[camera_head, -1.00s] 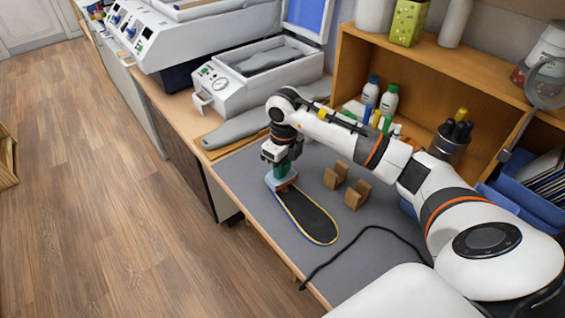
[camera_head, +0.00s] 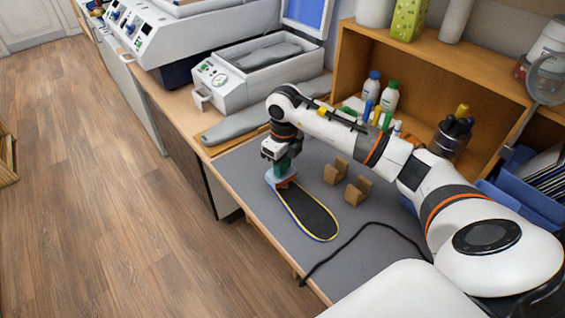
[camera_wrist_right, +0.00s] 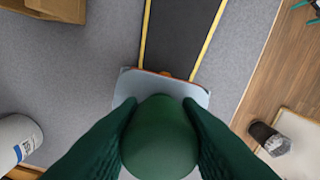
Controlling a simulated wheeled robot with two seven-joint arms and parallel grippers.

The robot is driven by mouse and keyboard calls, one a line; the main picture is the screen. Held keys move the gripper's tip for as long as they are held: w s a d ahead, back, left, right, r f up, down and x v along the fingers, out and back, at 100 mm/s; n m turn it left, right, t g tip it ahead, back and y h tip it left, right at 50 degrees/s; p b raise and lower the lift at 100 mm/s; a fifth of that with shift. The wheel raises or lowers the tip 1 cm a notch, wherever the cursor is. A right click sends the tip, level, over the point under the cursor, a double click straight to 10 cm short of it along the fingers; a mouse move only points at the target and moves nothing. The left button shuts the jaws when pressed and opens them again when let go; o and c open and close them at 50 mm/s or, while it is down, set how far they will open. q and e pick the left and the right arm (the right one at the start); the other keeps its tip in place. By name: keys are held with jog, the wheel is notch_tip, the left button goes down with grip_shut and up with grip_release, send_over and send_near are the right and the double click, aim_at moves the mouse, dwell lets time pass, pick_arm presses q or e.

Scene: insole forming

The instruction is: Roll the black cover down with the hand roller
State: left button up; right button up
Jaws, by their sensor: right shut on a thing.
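The black cover (camera_head: 310,213) lies on the insole, whose yellow and blue edge shows around it, on the grey mat. It also shows in the right wrist view (camera_wrist_right: 182,35), running away from the roller. My right gripper (camera_head: 282,163) is shut on the green handle (camera_wrist_right: 158,140) of the hand roller (camera_head: 280,180). The roller is at the far end of the cover, its light blue-grey frame over it. A bit of orange (camera_wrist_right: 168,74) shows at the frame's edge. Whether the roller touches the cover is hidden. My left gripper is not in view.
Two brown blocks (camera_head: 357,190) stand right of the insole. A black cable (camera_head: 345,250) crosses the mat's near part. A wooden shelf (camera_head: 430,85) with bottles stands behind. A grey machine (camera_head: 225,85) and a grey form (camera_head: 235,127) lie beyond. The bench edge is close on the left.

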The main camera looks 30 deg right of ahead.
jog(key=shift+f+b, duration=0.45)
jog(key=shift+f, duration=0.1)
dwell(0.4)
jog(key=shift+s+f+b, duration=0.1)
jog(key=shift+f+b, duration=0.15)
jog(key=shift+b, duration=0.2)
dwell(1.6)
